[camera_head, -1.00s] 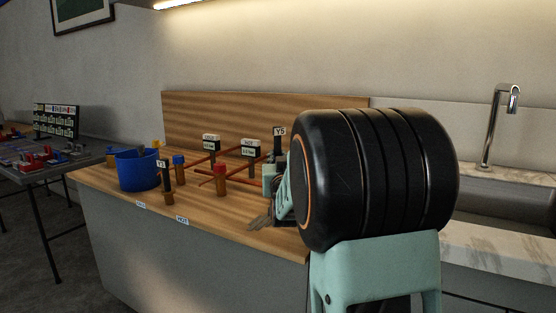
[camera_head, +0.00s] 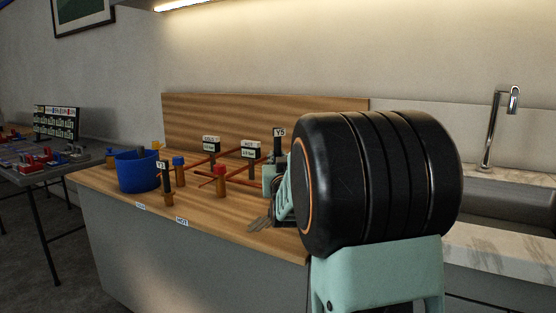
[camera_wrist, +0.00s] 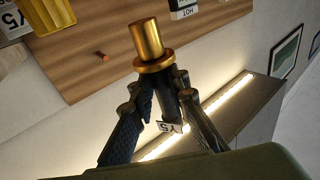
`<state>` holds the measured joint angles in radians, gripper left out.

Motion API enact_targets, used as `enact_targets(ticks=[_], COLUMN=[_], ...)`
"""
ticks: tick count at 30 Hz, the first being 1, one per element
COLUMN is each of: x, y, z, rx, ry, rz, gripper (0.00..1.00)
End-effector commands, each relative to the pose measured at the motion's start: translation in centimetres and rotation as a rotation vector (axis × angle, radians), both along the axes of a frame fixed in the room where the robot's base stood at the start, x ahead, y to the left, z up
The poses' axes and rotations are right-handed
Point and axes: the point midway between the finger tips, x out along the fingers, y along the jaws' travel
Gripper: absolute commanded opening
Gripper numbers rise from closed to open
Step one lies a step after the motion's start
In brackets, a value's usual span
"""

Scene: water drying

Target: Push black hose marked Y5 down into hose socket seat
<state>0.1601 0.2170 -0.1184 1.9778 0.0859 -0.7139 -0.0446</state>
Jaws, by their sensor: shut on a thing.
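The black hose marked Y5 (camera_head: 278,145) stands upright in my gripper (camera_head: 270,178), above the right part of the wooden bench. My arm hides much of the gripper in the head view. In the wrist view my gripper (camera_wrist: 157,86) is shut on the black hose (camera_wrist: 168,104), whose Y5 label (camera_wrist: 170,127) shows between the fingers. A brass flanged end (camera_wrist: 148,42) sticks out beyond the fingertips. I cannot make out the hose socket seat, or whether the brass end touches anything.
Copper pipes with a COLD sign (camera_head: 211,145) and a HOT sign (camera_head: 250,149) stand on the bench (camera_head: 215,226). A hose marked Y3 (camera_head: 167,184) and a blue bucket (camera_head: 137,172) are at the left. A brush-like thing (camera_head: 261,222) lies near the front edge. A sink tap (camera_head: 490,130) is right.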

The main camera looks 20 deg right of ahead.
Motion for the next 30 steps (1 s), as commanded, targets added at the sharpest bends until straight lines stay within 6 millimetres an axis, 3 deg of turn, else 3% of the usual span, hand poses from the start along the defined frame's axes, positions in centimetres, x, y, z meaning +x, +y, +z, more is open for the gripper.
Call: enact_targets(ticks=[12,30], x=[0.0,0.0], y=[0.0,0.0], z=[0.0,-1.4], rx=[0.000,0.000], ry=[-0.001,-0.001], rz=[0.000,0.000], gripper=[0.00,0.00])
